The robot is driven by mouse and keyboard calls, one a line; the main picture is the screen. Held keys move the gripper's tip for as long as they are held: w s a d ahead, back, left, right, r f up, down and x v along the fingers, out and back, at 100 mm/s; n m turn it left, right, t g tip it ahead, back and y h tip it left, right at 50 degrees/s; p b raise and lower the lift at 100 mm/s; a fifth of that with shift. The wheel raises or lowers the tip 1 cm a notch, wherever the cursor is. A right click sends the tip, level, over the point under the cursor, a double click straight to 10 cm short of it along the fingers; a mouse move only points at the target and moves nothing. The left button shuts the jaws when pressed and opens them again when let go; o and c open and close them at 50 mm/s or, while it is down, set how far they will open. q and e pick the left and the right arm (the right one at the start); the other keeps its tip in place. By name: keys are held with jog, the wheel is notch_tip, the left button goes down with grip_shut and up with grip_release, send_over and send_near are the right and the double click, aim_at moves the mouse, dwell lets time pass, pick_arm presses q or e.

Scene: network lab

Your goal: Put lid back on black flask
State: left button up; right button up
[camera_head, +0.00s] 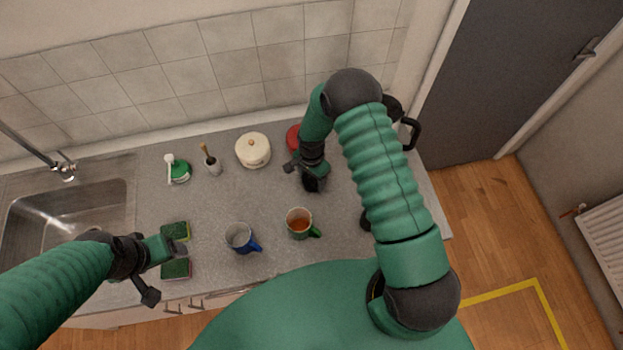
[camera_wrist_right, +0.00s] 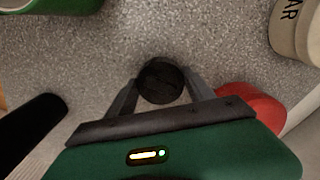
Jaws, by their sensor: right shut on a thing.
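A small round black lid (camera_wrist_right: 160,80) is held between the two fingers of my right gripper (camera_wrist_right: 160,86), seen from above in the right wrist view. In the head view my right gripper (camera_head: 313,184) is over the counter, right of the cream pot. A black upright shape, which looks like the flask (camera_wrist_right: 30,135), stands apart from the gripper at the left of the wrist view. In the head view only a sliver of this flask (camera_head: 365,221) shows beside my right arm. My left gripper (camera_head: 160,265) is near the sponges, its fingers unclear.
A mug with brown liquid (camera_head: 299,222) and a blue-handled mug (camera_head: 240,238) stand near the front edge. The cream pot (camera_head: 252,151), a red object (camera_head: 293,138) and a black-handled vessel (camera_head: 411,134) are farther back. Sponges (camera_head: 175,231), a brush holder (camera_head: 212,166) and the sink (camera_head: 70,215) are left.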

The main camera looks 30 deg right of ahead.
aim_at(310, 186)
notch_tip(310, 186, up, 9)
jog(key=b, duration=0.3)
jog(key=shift+r, duration=0.3)
jog(key=n+b, duration=0.1)
jog(key=b, duration=0.1)
jog(key=s+a+f+n+b, duration=0.1)
jog(key=b, duration=0.1)
jog(key=f+n+b, duration=0.1)
jog(key=n+b, duration=0.1)
jog(key=shift+s+a+f, duration=0.15)
jog(key=shift+s+f, duration=0.1)
jog(key=shift+s, duration=0.05)
jog(key=s+n+b, duration=0.1)
jog(key=n+b, duration=0.1)
jog(key=s+a+f+n+b, duration=0.1)
jog(key=n+b, duration=0.1)
jog(key=n, duration=0.1)
jog(key=s+a+n+b, duration=0.1)
jog(key=s+n+b, duration=0.1)
jog(key=n, duration=0.1)
jog(key=shift+f+b, duration=0.35)
jog(key=shift+b, duration=0.05)
jog(key=shift+s+a+r+n, duration=0.25)
jog(key=shift+s+r+n, duration=0.15)
jog(key=shift+n, duration=0.3)
